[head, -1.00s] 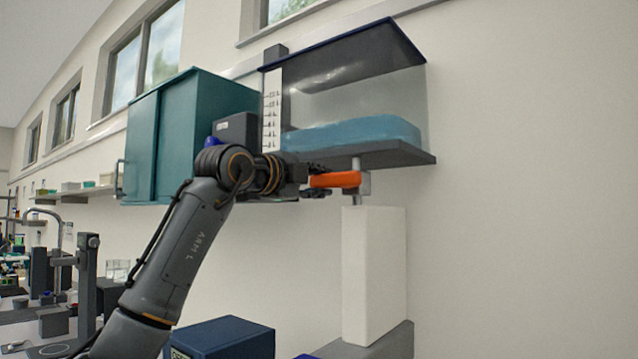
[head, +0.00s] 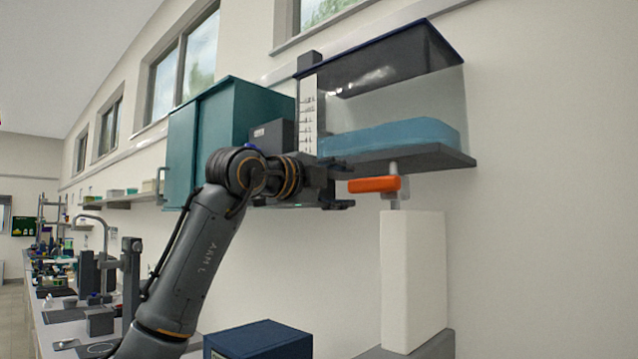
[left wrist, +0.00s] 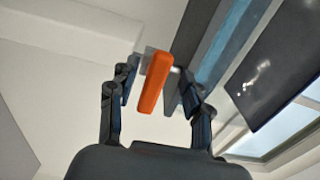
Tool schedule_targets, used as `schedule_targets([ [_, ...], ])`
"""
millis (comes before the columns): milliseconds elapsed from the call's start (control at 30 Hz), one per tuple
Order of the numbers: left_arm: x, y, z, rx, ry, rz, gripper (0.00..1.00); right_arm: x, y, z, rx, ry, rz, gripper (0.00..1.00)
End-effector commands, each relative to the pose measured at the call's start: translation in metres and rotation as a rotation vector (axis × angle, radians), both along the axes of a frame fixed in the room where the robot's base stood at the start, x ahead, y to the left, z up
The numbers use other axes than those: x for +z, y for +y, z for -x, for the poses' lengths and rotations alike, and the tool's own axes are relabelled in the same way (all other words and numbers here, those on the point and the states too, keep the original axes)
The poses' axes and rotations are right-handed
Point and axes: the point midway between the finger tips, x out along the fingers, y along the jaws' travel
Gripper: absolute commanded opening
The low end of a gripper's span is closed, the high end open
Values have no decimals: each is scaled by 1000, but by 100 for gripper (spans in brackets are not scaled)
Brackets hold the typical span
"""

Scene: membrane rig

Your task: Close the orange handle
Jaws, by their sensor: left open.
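The orange handle (head: 375,184) sits on a small metal valve below the tank and points left, about level, in the head view. In the left wrist view the orange handle (left wrist: 154,82) shows between the two fingers, with room on both sides. My left gripper (head: 346,187) is open, at the left end of the handle, one finger above its level and one below. The left gripper's fingers (left wrist: 160,75) are spread and hold nothing. I cannot tell whether a finger touches the handle. My right gripper is not in view.
A clear tank (head: 395,100) with blue liquid stands on a dark shelf (head: 440,158) above the handle. A white block (head: 412,280) stands below the valve. A teal cabinet (head: 225,125) is behind my left arm. A dark blue box (head: 258,340) is below. The right side is bare wall.

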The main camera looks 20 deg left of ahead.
Motion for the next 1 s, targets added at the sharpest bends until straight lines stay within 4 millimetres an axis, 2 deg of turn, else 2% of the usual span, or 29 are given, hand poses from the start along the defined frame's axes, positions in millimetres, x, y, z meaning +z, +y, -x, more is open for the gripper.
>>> schedule_targets([
  [200, -1, 17, 40, 2, -2, -1, 49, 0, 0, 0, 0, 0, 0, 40],
  [400, 0, 26, 62, 0, -1, 1, 49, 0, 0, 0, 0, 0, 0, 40],
  [1000, -1, 27, 66, -1, 1, 1, 49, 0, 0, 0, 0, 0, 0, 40],
])
